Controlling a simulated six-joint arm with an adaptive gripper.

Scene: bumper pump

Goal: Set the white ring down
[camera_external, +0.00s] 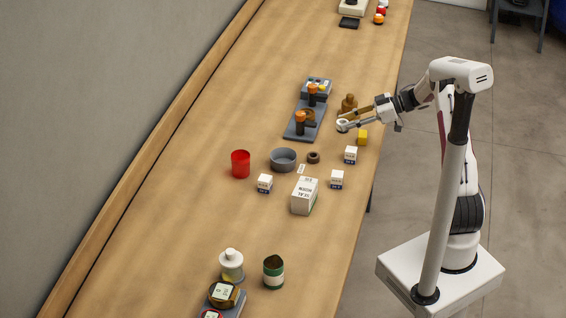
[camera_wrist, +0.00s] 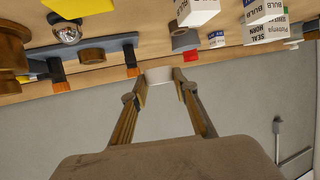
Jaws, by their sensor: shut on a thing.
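The white ring (camera_external: 342,126) is held at the fingertips of my gripper (camera_external: 350,121), over the right part of the wooden table near its right edge. In the wrist view the white ring (camera_wrist: 159,75) sits between the two fingertips of my gripper (camera_wrist: 160,84), which are shut on it. I cannot tell whether the ring touches the table or hangs above it.
A grey board (camera_external: 296,136) with orange-topped black posts stands left of my gripper. A brown wooden piece (camera_external: 348,104) is just behind, and a yellow block (camera_external: 362,137) just in front. A grey bowl (camera_external: 283,160), brown ring (camera_external: 313,157) and white boxes (camera_external: 350,155) stand nearer.

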